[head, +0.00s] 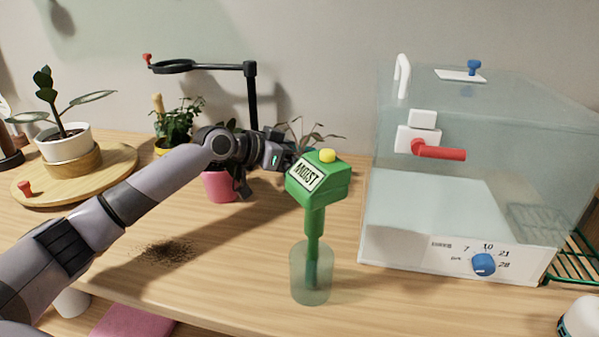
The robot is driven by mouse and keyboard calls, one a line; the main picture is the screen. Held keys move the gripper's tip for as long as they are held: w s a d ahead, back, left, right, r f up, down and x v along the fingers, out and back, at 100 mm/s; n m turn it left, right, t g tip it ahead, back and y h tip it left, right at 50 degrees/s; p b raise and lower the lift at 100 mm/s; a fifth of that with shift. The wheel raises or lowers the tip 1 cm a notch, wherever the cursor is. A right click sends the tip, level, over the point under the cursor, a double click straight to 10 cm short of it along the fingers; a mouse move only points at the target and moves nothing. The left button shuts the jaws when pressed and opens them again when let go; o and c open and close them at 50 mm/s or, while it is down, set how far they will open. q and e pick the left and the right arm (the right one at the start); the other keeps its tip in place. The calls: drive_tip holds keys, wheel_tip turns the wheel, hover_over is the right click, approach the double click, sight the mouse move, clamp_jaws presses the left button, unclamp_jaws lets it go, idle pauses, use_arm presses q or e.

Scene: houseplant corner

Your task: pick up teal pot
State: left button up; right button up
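I see no teal pot in the head view. A plant with thin leaves (308,136) shows behind my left gripper, and whatever pot it stands in is hidden by the gripper and the green meter. My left gripper (287,161) reaches in over the table, just behind and left of the green meter's head. Its fingers are mostly hidden, so I cannot tell whether they are open or shut or hold anything. My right gripper is not in view.
A green moisture meter (316,188) stands in a clear glass (298,285) close in front. A pink pot (220,188) is partly under my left arm. A clear-walled cabinet (400,245) fills the right. Spilled soil (167,251) lies front left; a round board (117,167) holds a white-potted plant (66,148).

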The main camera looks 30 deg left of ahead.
use_arm(q)
drive_tip(key=shift+w, duration=0.1)
drive_tip(key=shift+c, duration=0.3)
drive_tip(key=c, duration=0.8)
drive_tip(key=shift+r, duration=0.1)
wheel_tip(320, 180, up, 20)
drive_tip(key=p, duration=0.2)
